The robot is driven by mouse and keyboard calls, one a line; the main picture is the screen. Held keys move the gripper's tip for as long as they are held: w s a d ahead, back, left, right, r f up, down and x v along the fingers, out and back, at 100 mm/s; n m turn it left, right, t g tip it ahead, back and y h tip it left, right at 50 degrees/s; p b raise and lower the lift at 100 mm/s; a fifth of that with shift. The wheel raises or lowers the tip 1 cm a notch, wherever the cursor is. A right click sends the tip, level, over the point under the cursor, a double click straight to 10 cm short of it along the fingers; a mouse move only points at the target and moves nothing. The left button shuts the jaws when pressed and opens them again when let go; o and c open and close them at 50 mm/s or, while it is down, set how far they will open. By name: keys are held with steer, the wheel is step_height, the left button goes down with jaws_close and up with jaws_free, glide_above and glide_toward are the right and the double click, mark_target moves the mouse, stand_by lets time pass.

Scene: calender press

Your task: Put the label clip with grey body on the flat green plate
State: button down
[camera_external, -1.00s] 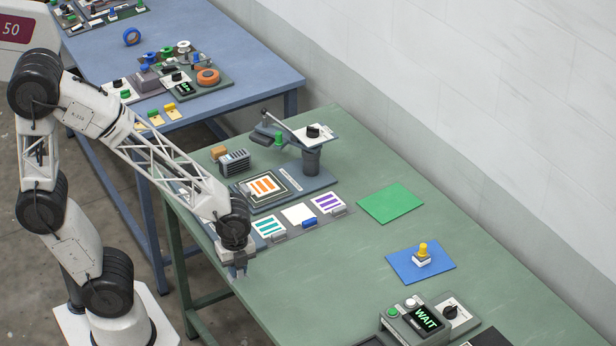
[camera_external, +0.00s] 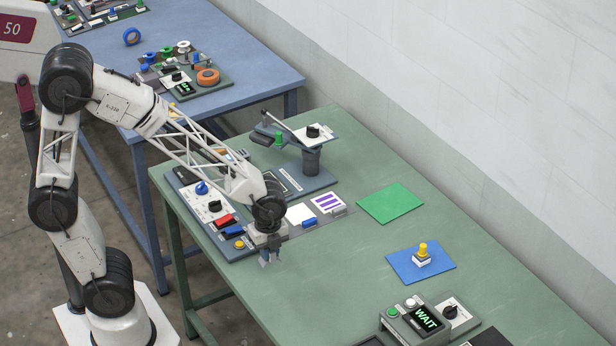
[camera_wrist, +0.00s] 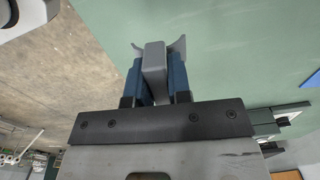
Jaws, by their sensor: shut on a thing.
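My gripper (camera_external: 269,259) is above the front left part of the green table, in front of the row of cards. In the wrist view my gripper (camera_wrist: 155,80) is shut on the grey-bodied label clip (camera_wrist: 154,58), which sits between its blue fingers. The clip's far end shows past the fingertips. In the external view the clip is too small to tell from the fingers. The flat green plate (camera_external: 390,203) lies bare on the table toward the back, to the right of my gripper and apart from it.
A blue plate (camera_external: 405,267) bears a yellow-topped white piece (camera_external: 422,254). A control box with a WAIT display (camera_external: 425,318) stands at the front right. The press (camera_external: 310,150) stands behind my arm. Cards with clips, such as the purple-striped card (camera_external: 328,203), lie beside my gripper. The table between gripper and green plate is mostly clear.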

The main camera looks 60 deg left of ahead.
steer(key=shift+n, duration=0.4)
steer(key=w+a, duration=0.3)
steer(key=w, duration=0.7)
steer(key=w+a, duration=0.3)
steer(key=w, duration=0.7)
steer(key=w+a, duration=0.3)
steer(key=w, duration=0.8)
steer(key=shift+a+f, duration=0.2)
steer(key=shift+f, duration=0.15)
steer(key=shift+w, duration=0.2)
glide_above(390, 203)
steer(key=shift+w+f, duration=0.1)
steer(key=shift+f, duration=0.65)
steer(key=shift+f, duration=0.1)
steer(key=shift+f, duration=1.65)
steer(key=shift+f, duration=0.15)
